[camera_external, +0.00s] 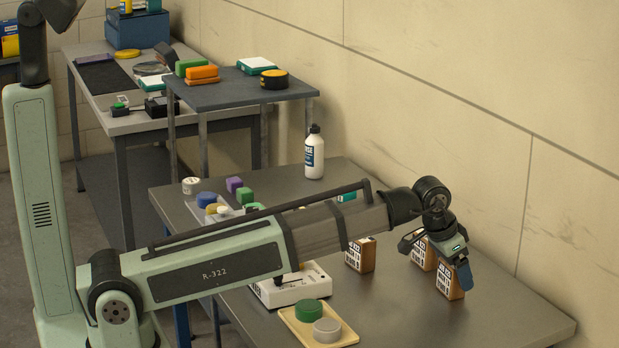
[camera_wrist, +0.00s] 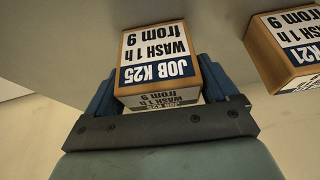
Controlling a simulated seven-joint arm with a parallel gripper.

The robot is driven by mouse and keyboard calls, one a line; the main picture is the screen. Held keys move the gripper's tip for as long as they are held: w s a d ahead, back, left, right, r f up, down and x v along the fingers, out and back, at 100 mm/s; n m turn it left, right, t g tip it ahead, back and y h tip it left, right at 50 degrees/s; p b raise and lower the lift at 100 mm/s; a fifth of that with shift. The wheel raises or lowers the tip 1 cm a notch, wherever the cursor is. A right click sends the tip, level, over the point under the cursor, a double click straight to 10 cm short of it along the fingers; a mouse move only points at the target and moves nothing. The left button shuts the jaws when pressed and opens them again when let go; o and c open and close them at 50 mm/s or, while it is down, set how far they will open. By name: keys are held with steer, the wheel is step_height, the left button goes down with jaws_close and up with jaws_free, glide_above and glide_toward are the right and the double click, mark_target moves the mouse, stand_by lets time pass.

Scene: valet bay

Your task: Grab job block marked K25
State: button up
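The block marked JOB K25 (camera_wrist: 158,48) is wooden with white and blue labels. In the wrist view it lies between the two blue fingers of my gripper (camera_wrist: 158,82), its label upside down. The fingers stand apart on either side of it; slight gaps seem to show, and no firm grip is visible. In the external view my gripper (camera_external: 436,257) points down with fingers spread over two wooden blocks, a rear one (camera_external: 423,254) and a front one (camera_external: 443,284). Their markings are too small to read there, and the gripper partly hides them.
A block marked K21 (camera_wrist: 290,48) stands close to the right in the wrist view. Another wooden block (camera_external: 360,255) stands left of my gripper. A yellow tray (camera_external: 345,338) with green and grey round pieces is at the front. A white bottle (camera_external: 314,155) stands near the wall.

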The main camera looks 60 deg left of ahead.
steer(key=c, duration=0.8)
steer(key=shift+o, duration=0.2)
